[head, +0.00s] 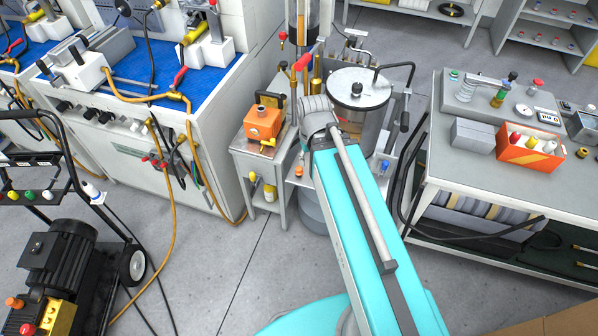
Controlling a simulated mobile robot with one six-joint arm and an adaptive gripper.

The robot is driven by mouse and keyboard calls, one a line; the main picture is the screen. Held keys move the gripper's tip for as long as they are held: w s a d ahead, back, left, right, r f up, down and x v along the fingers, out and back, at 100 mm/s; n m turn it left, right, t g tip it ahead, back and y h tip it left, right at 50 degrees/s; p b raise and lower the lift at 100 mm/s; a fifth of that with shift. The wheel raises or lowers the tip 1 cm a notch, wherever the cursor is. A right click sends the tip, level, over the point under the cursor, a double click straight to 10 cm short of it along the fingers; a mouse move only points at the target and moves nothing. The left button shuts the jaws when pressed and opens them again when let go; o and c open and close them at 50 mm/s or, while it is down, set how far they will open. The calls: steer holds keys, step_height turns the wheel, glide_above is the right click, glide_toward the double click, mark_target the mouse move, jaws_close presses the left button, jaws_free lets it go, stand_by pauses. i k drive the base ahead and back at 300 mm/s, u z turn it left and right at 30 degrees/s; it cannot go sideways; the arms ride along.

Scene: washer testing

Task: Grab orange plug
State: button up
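A small orange piece (299,170), which may be the orange plug, sits on the grey stand's lower front ledge just left of my cyan arm. It is too small to make out its shape. A larger orange block (262,123) with a darker knob on top sits on the small grey side table, left of the arm. My arm reaches up from the bottom of the head view to a grey joint beside the stand. I cannot make out my gripper's fingers; they seem hidden beyond the joint.
A steel drum with a round lid (359,88) stands behind the arm. A blue-topped workbench (198,88) is at left, a grey table (470,175) with an orange bin (531,146) at right. A black wheeled machine (62,262) stands lower left. Floor between is clear, apart from hoses.

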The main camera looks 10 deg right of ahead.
mark_target(299, 172)
steer(key=u, duration=1.6)
steer(key=k, duration=0.35)
steer(key=z, duration=1.45)
